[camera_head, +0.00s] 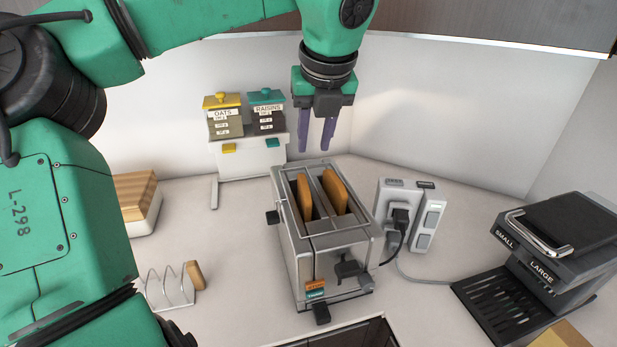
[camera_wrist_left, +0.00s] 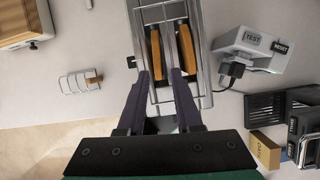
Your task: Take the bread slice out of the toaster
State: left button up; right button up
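The silver toaster (camera_head: 322,250) stands on the counter, with two bread slices upright in its slots. The left bread slice (camera_head: 304,197) and the right bread slice (camera_head: 335,191) stick up above the slots. In the left wrist view the slices (camera_wrist_left: 155,55) (camera_wrist_left: 186,49) show between the toaster's (camera_wrist_left: 198,18) rails. My left gripper (camera_head: 316,148) points down above the far end of the toaster, its purple fingers apart with nothing between them. In the wrist view its fingers (camera_wrist_left: 160,92) reach toward the slices without holding either. My right gripper is not in view.
A wire rack (camera_head: 168,288) with a bread piece (camera_head: 195,275) stands left of the toaster. A power outlet (camera_head: 428,222) with a plug and cable is to the right. A black coffee machine (camera_head: 560,240) stands at far right. Oats and raisins dispensers (camera_head: 247,157) are behind.

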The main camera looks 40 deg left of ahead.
aim_at(305, 183)
pick_arm(q)
jog(key=f+p, duration=0.1)
jog(key=f, duration=0.1)
jog(key=s+f+p, duration=0.1)
jog(key=f, duration=0.1)
jog(key=shift+a+f, duration=0.15)
jog(key=shift+f, duration=0.05)
jog(key=shift+x, duration=0.9)
jog(key=p+x, duration=0.1)
jog(key=x, duration=0.1)
jog(key=p+x, duration=0.1)
jog(key=x, duration=0.1)
jog(key=w+a+p+x, duration=0.1)
jog(key=x, duration=0.1)
jog(key=shift+r+p, duration=0.1)
jog(key=shift+p, duration=0.3)
jog(key=shift+a+f, duration=0.1)
jog(key=shift+f, duration=0.35)
grip_shut()
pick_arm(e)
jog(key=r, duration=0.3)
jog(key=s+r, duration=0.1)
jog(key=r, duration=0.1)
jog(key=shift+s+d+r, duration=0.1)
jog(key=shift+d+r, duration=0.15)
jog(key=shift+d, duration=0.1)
